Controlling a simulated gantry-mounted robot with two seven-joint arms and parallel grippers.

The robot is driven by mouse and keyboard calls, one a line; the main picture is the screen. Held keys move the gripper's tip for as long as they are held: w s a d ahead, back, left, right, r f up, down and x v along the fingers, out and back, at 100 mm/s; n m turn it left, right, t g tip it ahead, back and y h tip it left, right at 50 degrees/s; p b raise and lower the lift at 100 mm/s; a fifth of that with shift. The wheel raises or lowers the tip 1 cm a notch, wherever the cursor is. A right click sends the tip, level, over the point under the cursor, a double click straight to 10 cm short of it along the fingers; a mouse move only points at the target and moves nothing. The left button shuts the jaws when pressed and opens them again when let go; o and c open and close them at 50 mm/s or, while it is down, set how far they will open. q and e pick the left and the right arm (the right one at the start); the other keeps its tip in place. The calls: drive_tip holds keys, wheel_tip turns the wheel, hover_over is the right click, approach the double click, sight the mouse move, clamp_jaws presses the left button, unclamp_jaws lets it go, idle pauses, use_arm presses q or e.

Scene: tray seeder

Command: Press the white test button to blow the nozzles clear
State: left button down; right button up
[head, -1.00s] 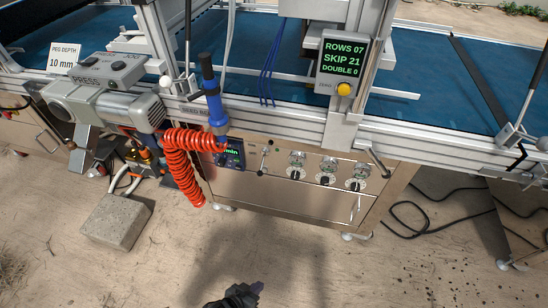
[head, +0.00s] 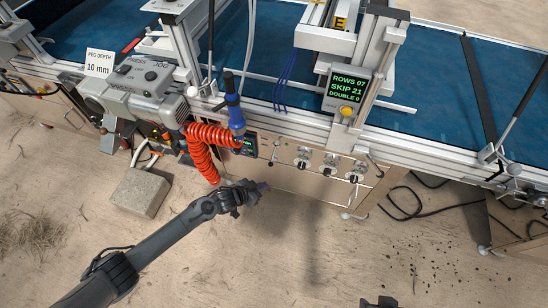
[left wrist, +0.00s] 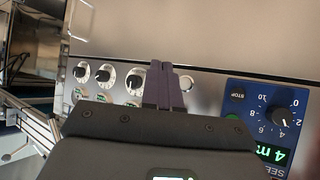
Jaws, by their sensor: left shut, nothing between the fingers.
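The steel control panel (head: 300,184) hangs below the machine's front rail. In the left wrist view, a small pale round button (left wrist: 188,82) shows just right of my fingertips, partly beside them; its label is not readable, so I cannot tell if it is the white test button. My left gripper (head: 263,187) is shut and empty, just in front of and below the panel's left part. In the left wrist view its fingers (left wrist: 163,75) point at the panel, and I see no clear contact. A dark tip at the bottom edge seems to be my right gripper (head: 378,303), mostly cut off.
Several black knobs (head: 329,160) sit right of the button area. A blue dial unit (left wrist: 265,118) and a coiled orange hose (head: 203,150) with a blue tool (head: 234,112) are at the left. A concrete block (head: 141,192) lies on the ground. Open ground lies in front.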

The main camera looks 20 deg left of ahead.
idle(0.3)
use_arm(q)
drive_tip(key=w+b, duration=0.7)
drive_tip(key=w, duration=0.1)
drive_tip(key=shift+w, duration=0.4)
drive_tip(key=shift+a, duration=0.1)
idle(1.0)
idle(0.8)
